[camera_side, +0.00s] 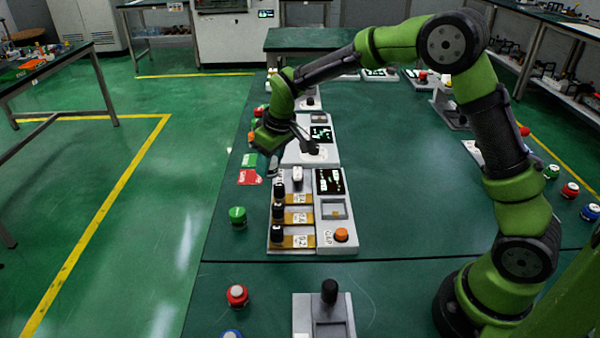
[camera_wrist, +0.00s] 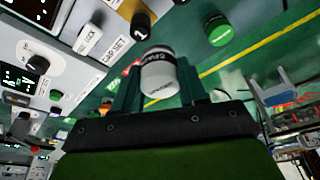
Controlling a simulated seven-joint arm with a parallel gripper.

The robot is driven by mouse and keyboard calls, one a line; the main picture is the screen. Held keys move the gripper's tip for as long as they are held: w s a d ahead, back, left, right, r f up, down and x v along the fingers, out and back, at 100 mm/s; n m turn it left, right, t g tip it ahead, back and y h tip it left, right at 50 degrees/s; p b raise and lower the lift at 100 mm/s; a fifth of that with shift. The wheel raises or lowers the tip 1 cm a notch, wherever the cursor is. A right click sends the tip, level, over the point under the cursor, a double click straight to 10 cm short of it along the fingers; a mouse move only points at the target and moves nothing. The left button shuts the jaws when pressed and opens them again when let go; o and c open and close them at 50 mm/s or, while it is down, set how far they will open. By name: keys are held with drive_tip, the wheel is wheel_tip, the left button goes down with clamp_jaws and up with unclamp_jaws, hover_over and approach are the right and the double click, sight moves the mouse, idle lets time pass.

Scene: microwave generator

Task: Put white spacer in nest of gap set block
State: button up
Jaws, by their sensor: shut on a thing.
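In the side view my gripper (camera_side: 293,154) is above the back end of the gap set block (camera_side: 350,228), a grey panel with a dark screen, black knobs on yellow strips and an orange button. A small white piece (camera_side: 297,175) shows just below my gripper; I cannot tell if it is the held spacer. The block's GAP SET label (camera_wrist: 116,50) shows upper left of the spacer in the wrist view.
A green button (camera_side: 238,216) stands left of the block, and it also shows in the wrist view (camera_wrist: 219,31). Green and red cards (camera_side: 249,177) lie near the table's left edge. Another grey panel (camera_side: 306,154) stands behind. Bare table lies right of the block.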

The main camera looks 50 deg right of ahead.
drive_tip(key=n, duration=0.2)
hover_over(242, 197)
drive_tip(key=s, duration=0.1)
drive_tip(key=f, duration=0.1)
drive_tip(key=shift+d+r+y, duration=0.15)
drive_tip(key=shift+r+y, duration=0.15)
drive_tip(key=shift+r, duration=0.1)
drive_tip(key=shift+f, duration=0.1)
wheel_tip(242, 197, down, 9)
drive_tip(key=shift+f, duration=0.2)
drive_tip(key=shift+f, duration=0.15)
drive_tip(key=shift+f, duration=0.15)
drive_tip(key=o, duration=1.2)
drive_tip(key=shift+c, duration=0.2)
